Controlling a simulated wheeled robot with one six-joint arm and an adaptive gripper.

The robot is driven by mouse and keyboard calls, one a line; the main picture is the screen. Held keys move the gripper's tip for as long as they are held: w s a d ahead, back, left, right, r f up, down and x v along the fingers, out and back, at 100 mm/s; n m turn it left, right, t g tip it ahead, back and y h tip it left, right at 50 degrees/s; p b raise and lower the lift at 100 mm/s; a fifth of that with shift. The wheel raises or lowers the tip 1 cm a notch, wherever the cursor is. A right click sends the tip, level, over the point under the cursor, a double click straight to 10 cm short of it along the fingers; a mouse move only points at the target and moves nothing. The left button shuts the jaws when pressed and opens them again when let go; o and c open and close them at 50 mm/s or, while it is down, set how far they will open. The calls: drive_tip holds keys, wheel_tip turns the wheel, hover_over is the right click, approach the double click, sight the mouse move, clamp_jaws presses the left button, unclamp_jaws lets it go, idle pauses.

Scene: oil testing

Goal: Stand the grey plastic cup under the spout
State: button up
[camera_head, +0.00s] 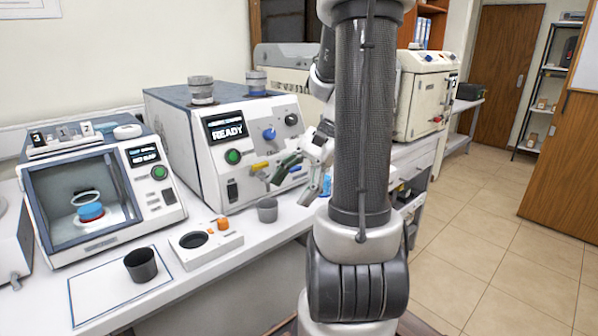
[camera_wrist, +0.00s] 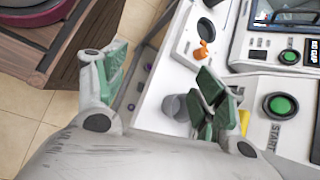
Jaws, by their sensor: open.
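A small grey cup (camera_head: 267,209) stands upright on the bench in front of the READY machine, below and near a yellow part (camera_head: 259,167) that may be the spout. I cannot tell whether it is directly under it. In the wrist view, the grey cup (camera_wrist: 176,108) shows between the fingers, close to the right one, which may hide its edge. A larger dark grey cup (camera_head: 140,264) stands on the outlined white mat (camera_head: 95,299). My gripper (camera_head: 305,176), with green finger pads, is open and empty, right of the small cup; it also shows in the wrist view (camera_wrist: 163,85).
The READY machine (camera_head: 216,163) stands behind the small cup. A white block with a dark round recess (camera_head: 184,245) lies between the cups. A glass-fronted tester (camera_head: 108,237) is at the left. My arm hides part of the bench; floor (camera_head: 480,245) is clear at right.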

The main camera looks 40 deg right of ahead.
drive_tip(key=s+a+r+n+t+h, duration=0.3)
drive_tip(key=s+r+n+h, duration=0.3)
drive_tip(key=n, duration=0.8)
drive_tip(key=shift+r+n+h, duration=0.4)
drive_tip(key=shift+r+h, duration=0.5)
drive_tip(key=shift+h, duration=0.3)
idle(0.3)
